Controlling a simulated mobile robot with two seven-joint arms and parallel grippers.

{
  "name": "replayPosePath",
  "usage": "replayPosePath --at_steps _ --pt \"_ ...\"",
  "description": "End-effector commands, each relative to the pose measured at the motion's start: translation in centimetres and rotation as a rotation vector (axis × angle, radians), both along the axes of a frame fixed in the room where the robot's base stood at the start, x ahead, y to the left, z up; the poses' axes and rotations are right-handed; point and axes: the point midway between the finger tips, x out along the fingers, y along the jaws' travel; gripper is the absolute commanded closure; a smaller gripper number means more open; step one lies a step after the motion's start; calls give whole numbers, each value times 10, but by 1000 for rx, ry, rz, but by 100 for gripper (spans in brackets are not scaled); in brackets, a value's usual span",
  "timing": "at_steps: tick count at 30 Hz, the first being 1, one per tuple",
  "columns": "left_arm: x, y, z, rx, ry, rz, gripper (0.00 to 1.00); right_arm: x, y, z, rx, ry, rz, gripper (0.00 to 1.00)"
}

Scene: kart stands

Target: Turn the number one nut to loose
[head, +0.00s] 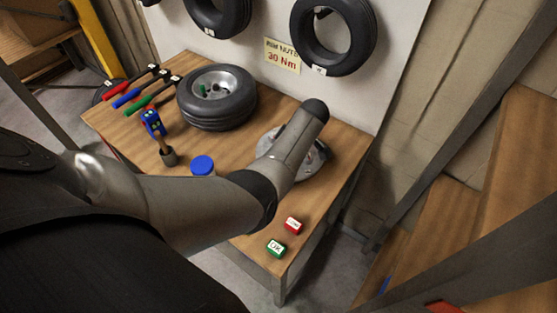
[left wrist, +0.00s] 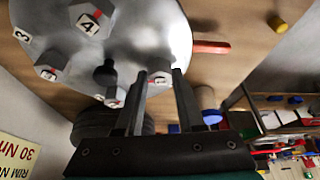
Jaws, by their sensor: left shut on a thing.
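A round silver plate (left wrist: 150,25) with several numbered hex nuts fills the top left of the left wrist view; in the head view its edge (head: 318,160) shows on the table behind my arm. A nut marked 4 (left wrist: 87,24) and a label 3 (left wrist: 21,34) are readable. My left gripper (left wrist: 158,78) has its two fingers on either side of a nut (left wrist: 160,75) at the plate's lower edge and is shut on it. That nut's white label is too blurred to read. In the head view my arm hides the gripper. My right gripper is out of view.
The wooden table (head: 240,245) also holds a tyre on a rim (head: 218,97), coloured-handled tools (head: 130,96), a blue-capped item (head: 203,165), a red block (head: 293,225) and a green block (head: 276,248). A sign (head: 282,55) reading 30 Nm is on the wall panel behind.

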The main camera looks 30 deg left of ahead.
Motion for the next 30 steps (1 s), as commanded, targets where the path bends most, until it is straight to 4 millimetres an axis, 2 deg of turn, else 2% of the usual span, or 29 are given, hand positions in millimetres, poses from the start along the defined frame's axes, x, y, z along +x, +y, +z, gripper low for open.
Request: replayPosePath --at_steps 1,18,30 --pt "1 0 -4 -2 0 46 100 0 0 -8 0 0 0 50" --pt "4 1 -4 -2 0 579 100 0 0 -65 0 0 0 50" --pt "5 3 -2 1 0 843 100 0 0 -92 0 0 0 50"
